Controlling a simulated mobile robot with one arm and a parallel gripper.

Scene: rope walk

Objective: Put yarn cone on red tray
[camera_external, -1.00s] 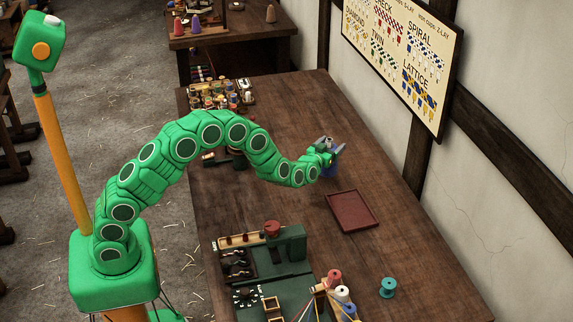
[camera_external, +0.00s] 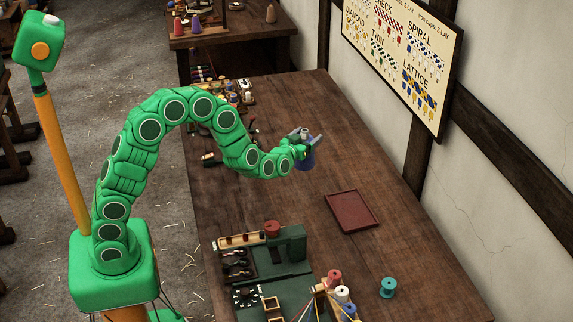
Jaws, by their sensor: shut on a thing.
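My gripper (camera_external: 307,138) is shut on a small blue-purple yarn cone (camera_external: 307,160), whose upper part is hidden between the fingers. It looks held above the wooden table, behind and left of the red tray; the exact height is hard to tell. The red tray (camera_external: 353,225) is a shallow dark-red rectangle lying flat on the table, and it is empty.
A green machine (camera_external: 290,250) with wooden racks stands at the table's front left, with several spools beside it. A teal spool (camera_external: 388,287) stands alone at the front right. Small items crowd the table's far left edge. The table around the tray is clear.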

